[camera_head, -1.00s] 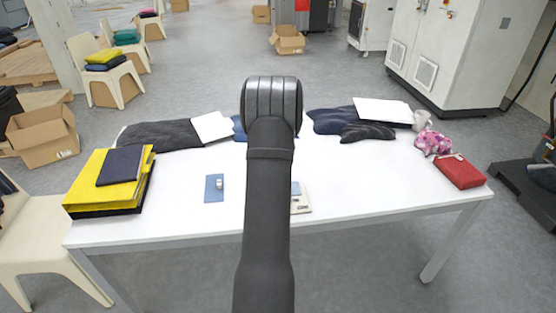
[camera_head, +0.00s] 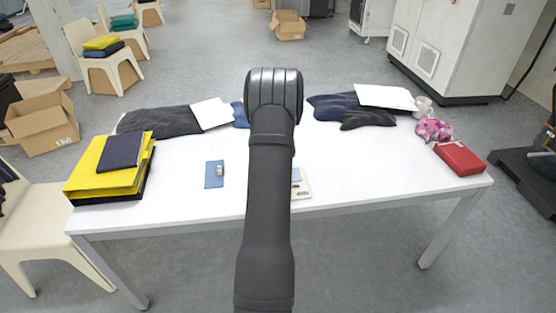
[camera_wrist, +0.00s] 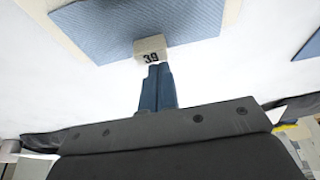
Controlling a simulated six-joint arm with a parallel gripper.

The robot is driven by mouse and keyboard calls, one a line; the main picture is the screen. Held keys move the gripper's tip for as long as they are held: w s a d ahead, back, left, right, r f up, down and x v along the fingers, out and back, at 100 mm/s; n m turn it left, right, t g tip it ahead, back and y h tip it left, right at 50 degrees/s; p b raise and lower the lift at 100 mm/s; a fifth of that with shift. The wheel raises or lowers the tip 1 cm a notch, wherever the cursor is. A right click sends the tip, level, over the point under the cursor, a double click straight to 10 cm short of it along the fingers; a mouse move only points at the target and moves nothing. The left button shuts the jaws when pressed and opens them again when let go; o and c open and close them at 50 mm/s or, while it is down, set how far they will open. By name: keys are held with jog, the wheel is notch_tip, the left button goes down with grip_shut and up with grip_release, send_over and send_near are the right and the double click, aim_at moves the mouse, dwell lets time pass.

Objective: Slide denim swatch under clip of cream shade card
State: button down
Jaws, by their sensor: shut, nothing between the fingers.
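The cream shade card (camera_head: 303,192) lies near the table's front edge, partly hidden behind my arm. In the wrist view its cream border (camera_wrist: 232,14) shows at the top. The blue denim swatch (camera_wrist: 125,22) lies over the card, and its edge also shows in the head view (camera_head: 296,175). A small cream block marked 39 (camera_wrist: 150,48) sits at the swatch's edge. My gripper (camera_wrist: 155,70) is shut and empty, its fingertips right by the block; I cannot tell whether they touch. The clip cannot be made out. My arm hides the gripper in the head view.
Another blue piece (camera_head: 214,178) with a small pale block lies to the left. Yellow folders (camera_head: 112,175), a red box (camera_head: 460,158), dark cloths (camera_head: 160,128) and a white mug (camera_head: 424,105) stand around the table. The white tabletop between is mostly clear.

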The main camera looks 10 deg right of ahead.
jog(key=shift+s, duration=1.25)
jog(key=w, duration=0.3)
jog(key=shift+w, duration=0.35)
jog(key=shift+w+r, duration=0.1)
jog(key=shift+r, duration=0.55)
jog(key=v, duration=0.8)
jog(key=shift+s+r, duration=0.25)
jog(key=shift+s, duration=0.05)
